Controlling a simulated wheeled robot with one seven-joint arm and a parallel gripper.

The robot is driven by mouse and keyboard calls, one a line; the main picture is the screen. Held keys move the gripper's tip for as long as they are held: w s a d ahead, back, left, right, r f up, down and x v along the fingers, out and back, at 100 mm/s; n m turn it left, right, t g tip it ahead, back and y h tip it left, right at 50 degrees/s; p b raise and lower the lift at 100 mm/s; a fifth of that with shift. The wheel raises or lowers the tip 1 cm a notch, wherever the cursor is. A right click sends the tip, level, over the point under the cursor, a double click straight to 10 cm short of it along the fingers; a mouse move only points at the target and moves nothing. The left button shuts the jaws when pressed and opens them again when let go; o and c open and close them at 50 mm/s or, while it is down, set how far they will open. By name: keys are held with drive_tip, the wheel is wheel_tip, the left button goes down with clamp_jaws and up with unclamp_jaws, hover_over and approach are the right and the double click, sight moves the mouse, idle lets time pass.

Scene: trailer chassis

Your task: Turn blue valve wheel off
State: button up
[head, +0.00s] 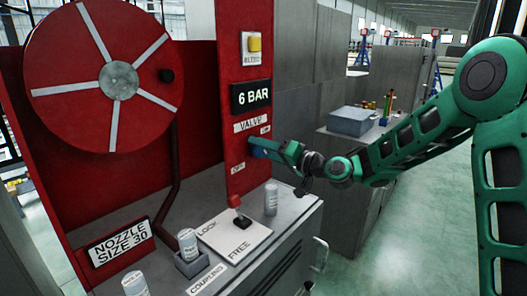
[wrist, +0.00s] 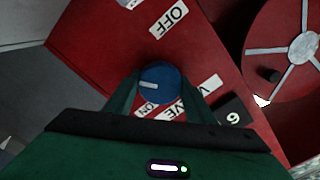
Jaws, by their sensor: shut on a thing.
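The blue valve wheel (wrist: 166,90) is a small round knob on the red panel (wrist: 105,45). In the head view it shows partly (head: 257,153), mostly hidden by my gripper (head: 270,147). My gripper (wrist: 160,88) is shut on the wheel, one finger on each side of it. The wheel's white mark (wrist: 148,85) points left in the wrist view. The OFF label (wrist: 168,19) is above the wheel there, and the ON label (wrist: 147,110) is below, partly hidden.
A red reel disc (head: 75,75) stands left of the panel. Below are a grey cabinet top (head: 255,240) with a LOCK/FREE lever (head: 238,215) and several small cans (head: 271,199). A workbench (head: 365,133) stands behind my arm. Open floor lies at the right.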

drive_tip(key=m, duration=0.4)
drive_tip(key=shift+w+d+m, duration=0.15)
drive_tip(key=shift+m, duration=0.15)
drive_tip(key=m, duration=0.3)
drive_tip(key=shift+f+m, duration=0.15)
drive_tip(key=shift+m, duration=0.25)
drive_tip(key=m, duration=0.8)
drive_tip(key=shift+f, duration=0.2)
drive_tip(key=shift+f+m, duration=0.1)
drive_tip(key=shift+m, duration=0.3)
drive_tip(key=o, duration=1)
drive_tip(key=shift+o, duration=0.2)
